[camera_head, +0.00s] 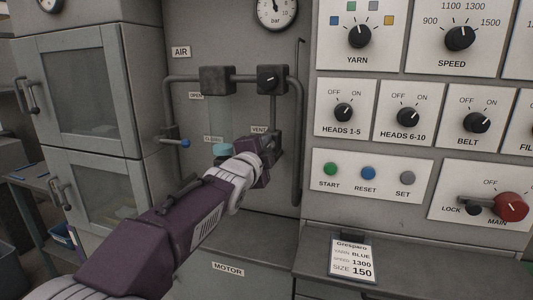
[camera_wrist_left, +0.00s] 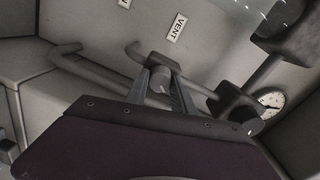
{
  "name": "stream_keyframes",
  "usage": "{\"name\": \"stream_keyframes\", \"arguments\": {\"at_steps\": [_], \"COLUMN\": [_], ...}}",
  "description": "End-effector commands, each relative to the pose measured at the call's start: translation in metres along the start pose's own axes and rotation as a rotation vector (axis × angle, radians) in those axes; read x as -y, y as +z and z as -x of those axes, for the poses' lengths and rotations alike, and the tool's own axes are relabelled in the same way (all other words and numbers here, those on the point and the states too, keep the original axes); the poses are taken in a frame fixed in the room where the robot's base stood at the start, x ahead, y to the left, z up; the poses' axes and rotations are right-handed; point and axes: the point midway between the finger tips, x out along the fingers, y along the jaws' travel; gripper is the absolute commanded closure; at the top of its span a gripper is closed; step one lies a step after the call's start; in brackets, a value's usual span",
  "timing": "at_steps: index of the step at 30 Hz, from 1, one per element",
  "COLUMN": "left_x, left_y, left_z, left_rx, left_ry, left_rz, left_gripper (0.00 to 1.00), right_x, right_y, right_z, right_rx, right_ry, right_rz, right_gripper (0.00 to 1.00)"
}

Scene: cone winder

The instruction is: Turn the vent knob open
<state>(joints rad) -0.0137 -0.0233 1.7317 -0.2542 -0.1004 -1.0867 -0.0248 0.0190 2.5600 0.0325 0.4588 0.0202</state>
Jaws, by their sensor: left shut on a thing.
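My left gripper (camera_head: 268,147) reaches in from the left to the vent fitting under the VENT label (camera_head: 259,129) on the grey panel. In the left wrist view my left gripper's fingers (camera_wrist_left: 164,90) are closed on either side of the small grey vent knob (camera_wrist_left: 159,77). The VENT label also shows in that view (camera_wrist_left: 177,27). In the head view the gripper hides the knob, so its pointing direction cannot be told. My right gripper is not in view.
Pipes (camera_head: 298,150) run around the vent fitting, with a valve block with a black knob (camera_head: 269,79) above. A blue-tipped lever (camera_head: 184,143) sticks out at left. A pressure gauge (camera_head: 276,12) is at top. The control panel with several knobs and buttons (camera_head: 368,173) stands at right.

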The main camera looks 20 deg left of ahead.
Motion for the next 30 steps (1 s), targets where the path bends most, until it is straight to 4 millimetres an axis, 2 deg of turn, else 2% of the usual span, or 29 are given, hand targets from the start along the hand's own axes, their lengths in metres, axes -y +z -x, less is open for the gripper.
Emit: {"name": "stream_keyframes", "arguments": {"at_steps": [13, 14, 15, 16, 26, 30], "left_x": [-0.001, -0.001, -0.001, -0.001, 0.0, 0.001], "left_y": [0.0, 0.0, 0.0, 0.0, 0.0, 0.0], "left_z": [0.0, 0.0, 0.0, 0.0, 0.002, 0.019], "left_rx": [0.001, 0.001, 0.001, 0.001, 0.0, 0.0], "left_ry": [0.004, 0.004, 0.003, 0.003, 0.001, -0.001], "left_rz": [-0.007, -0.007, -0.007, -0.007, -0.007, -0.008], "left_gripper": [1.0, 0.62, 0.51, 0.48, 0.48, 0.48], "right_x": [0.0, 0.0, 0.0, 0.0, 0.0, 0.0], "right_y": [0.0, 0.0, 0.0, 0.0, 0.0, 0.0], "right_z": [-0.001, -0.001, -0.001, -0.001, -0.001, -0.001], "right_rx": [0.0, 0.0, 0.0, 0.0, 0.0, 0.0], "right_ry": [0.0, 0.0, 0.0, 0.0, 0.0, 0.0], "right_rz": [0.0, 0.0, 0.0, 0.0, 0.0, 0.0], "right_gripper": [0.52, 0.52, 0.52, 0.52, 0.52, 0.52]}}
